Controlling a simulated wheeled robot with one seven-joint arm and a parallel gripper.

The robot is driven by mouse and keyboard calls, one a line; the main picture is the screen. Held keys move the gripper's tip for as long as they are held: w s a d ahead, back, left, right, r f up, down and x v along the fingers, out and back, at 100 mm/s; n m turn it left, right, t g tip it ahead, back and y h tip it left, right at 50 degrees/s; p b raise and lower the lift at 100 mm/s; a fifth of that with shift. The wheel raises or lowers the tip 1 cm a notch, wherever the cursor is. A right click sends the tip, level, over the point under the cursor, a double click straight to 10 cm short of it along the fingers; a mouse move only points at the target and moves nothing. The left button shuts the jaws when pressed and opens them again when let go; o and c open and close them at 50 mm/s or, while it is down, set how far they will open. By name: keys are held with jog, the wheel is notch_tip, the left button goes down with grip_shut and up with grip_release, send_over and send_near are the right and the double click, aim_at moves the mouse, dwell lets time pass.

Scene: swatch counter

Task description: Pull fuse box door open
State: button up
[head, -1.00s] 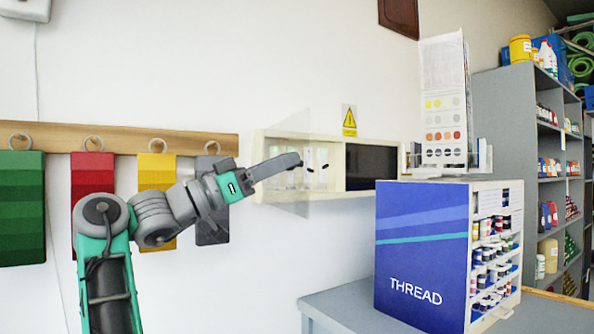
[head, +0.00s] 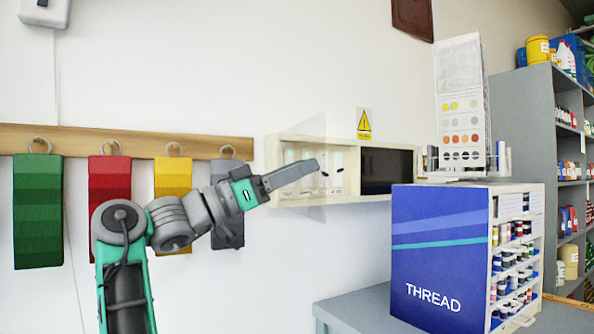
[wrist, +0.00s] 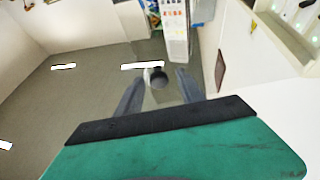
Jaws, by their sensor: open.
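The fuse box (head: 346,144) is a cream, shallow case on the white wall, with a dark panel (head: 387,171) on its right. Its clear door (head: 305,140) stands swung out from the left part, showing pale modules with dark switches behind. My gripper (head: 314,165) is at this door, overlapping it in the head view. In the wrist view my gripper (wrist: 159,74) has its fingers apart, with a small round dark-and-white piece between them, perhaps the door's knob. Contact cannot be told. The box's inside (wrist: 295,18) shows at the wrist view's upper right.
A blue thread cabinet (head: 437,245) stands on the grey counter (head: 350,308) at right, with a colour-chart stand (head: 460,90) on top. Coloured swatches (head: 110,185) hang from a wooden rail (head: 70,139) at left. Grey shelving (head: 515,115) is farther right.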

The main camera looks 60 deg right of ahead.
jog(key=shift+r, duration=0.15)
notch_tip(320, 180, up, 4)
jog(key=p, duration=0.4)
jog(key=s+a+r, duration=0.7)
jog(key=a+r, duration=0.1)
jog(key=a, duration=0.3)
jog(key=shift+s+a+r, duration=0.35)
jog(key=shift+r, duration=0.05)
